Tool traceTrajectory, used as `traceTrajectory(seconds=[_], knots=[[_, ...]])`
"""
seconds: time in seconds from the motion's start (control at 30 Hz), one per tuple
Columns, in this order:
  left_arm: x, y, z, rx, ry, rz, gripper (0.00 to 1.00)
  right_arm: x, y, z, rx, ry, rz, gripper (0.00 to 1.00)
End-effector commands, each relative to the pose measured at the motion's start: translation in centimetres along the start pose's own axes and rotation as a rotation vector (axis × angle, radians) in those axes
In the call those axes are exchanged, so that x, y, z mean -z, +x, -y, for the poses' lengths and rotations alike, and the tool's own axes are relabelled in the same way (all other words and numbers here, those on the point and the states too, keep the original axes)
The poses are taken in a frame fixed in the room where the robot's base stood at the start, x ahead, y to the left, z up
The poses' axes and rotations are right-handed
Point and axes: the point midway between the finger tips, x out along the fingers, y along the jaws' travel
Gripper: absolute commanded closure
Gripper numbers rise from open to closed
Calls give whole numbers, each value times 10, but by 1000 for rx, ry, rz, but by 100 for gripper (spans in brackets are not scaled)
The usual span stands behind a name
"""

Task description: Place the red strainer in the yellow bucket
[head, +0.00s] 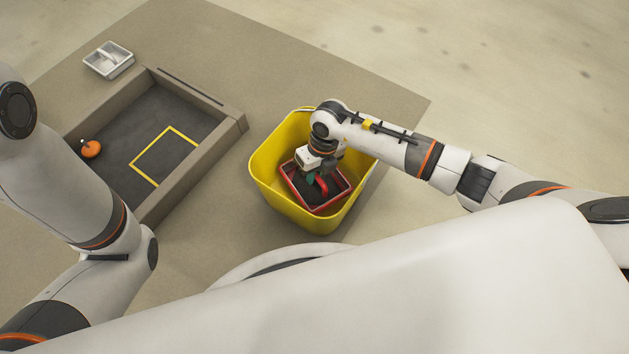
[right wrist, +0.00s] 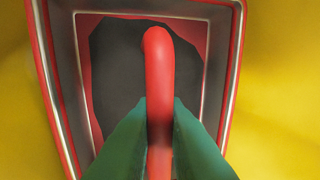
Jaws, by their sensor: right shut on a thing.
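The yellow bucket (head: 268,168) stands on the floor mat in the middle of the head view. The red strainer (head: 341,201) is inside the bucket, a rectangular tray with a red rim and a dark inside. My right gripper (head: 319,182) reaches down into the bucket. In the right wrist view its green fingers (right wrist: 160,125) are shut on the strainer's red curved handle (right wrist: 159,62). The strainer's rim (right wrist: 232,60) and dark inside show beyond the handle, with yellow bucket wall around it. Whether the strainer touches the bucket bottom cannot be told. My left gripper is out of view.
A grey low-walled tray (head: 240,124) with a yellow square outline lies left of the bucket. A small orange round object (head: 91,149) sits in it. A white divided dish (head: 108,60) lies at the back left. The mat behind the bucket is clear.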

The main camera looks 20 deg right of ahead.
Motion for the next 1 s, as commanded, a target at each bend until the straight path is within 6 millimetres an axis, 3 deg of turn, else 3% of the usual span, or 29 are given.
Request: traceTrajectory(seconds=[0.03, 0.17, 0.57, 0.6, 0.7, 1.0], knots=[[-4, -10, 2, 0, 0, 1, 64, 0, 12, -2, 2, 0, 0, 100], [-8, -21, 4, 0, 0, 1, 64, 0, 26, -4, 2, 0, 0, 100], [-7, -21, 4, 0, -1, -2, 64, 0, 28, -5, 1, 0, 1, 100], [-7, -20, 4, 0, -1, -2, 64, -1, 28, -5, 0, 0, 3, 81], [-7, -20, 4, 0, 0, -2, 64, -1, 28, -5, 0, 0, 3, 66], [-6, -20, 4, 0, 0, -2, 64, -1, 27, -5, 1, 0, 2, 66]])
